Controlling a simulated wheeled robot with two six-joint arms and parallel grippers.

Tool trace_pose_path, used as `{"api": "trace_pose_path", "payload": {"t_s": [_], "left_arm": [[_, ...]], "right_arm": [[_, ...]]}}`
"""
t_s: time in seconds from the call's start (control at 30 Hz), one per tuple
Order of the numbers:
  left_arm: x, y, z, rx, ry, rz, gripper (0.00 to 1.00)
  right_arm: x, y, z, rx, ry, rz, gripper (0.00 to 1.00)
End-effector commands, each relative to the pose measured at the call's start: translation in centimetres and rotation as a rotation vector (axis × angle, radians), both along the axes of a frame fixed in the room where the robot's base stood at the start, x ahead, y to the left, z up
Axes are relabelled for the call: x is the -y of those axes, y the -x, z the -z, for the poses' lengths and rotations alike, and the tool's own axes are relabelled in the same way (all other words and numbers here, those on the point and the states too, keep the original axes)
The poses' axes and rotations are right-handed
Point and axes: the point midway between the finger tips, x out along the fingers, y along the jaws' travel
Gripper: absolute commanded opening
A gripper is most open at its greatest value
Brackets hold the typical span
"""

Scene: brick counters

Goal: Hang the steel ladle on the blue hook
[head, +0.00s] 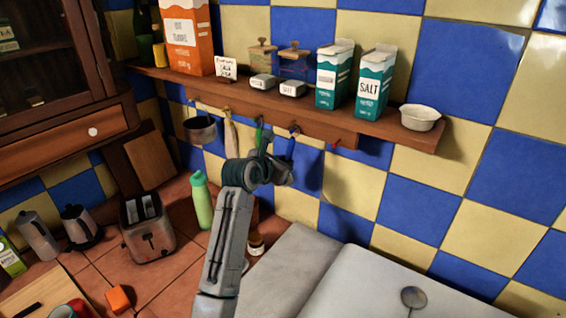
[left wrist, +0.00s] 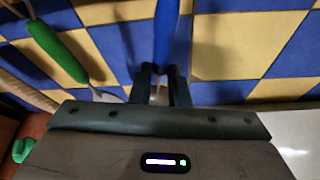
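A blue handle (head: 290,148) stands nearly upright under the shelf, just below a small hook (head: 295,130); I take it for the steel ladle's. In the left wrist view the blue handle (left wrist: 165,28) runs down to the fingertips. My left gripper (head: 284,172) is at its lower end, and its fingers (left wrist: 166,78) are close together with the handle between them. The ladle's bowl is hidden behind the gripper. I cannot tell whether the handle's top is on the hook. My right gripper is not in view.
The wooden shelf (head: 340,130) carries cartons, tins and a white bowl (head: 420,117). A red hook (head: 335,143) is to the right. A green bottle (head: 201,200) stands below.

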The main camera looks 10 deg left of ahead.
Motion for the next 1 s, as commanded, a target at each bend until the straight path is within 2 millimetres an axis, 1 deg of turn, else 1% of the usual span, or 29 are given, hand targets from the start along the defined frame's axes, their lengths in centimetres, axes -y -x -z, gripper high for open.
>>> {"api": "trace_pose_path", "payload": {"t_s": [0.03, 0.1, 0.13, 0.43, 0.53, 0.67, 0.9, 1.0], "left_arm": [[0.0, 0.0, 0.0, 0.001, 0.000, 0.000, 0.24], [0.0, 0.0, 0.0, 0.001, 0.000, 0.000, 0.37], [0.0, 0.0, 0.0, 0.001, 0.000, 0.000, 0.41], [0.0, 0.1, 0.0, 0.000, 0.000, 0.000, 0.41], [-0.2, 0.5, -0.1, 0.001, 0.000, -0.001, 0.41], [-0.7, 2.1, -0.6, 0.004, -0.001, 0.000, 0.41], [-2.1, 6.4, -2.3, 0.005, -0.001, -0.001, 0.41], [-2.6, 7.8, -3.0, 0.005, -0.002, -0.001, 0.41]], "right_arm": [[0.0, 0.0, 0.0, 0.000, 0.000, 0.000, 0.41], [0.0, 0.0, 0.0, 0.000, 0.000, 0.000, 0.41], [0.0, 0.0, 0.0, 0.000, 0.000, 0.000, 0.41], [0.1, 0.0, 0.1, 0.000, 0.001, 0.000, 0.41], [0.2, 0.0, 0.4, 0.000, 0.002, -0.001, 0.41], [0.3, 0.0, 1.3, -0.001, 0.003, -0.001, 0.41], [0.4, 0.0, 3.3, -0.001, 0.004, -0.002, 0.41], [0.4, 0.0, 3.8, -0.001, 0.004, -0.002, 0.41]]}}
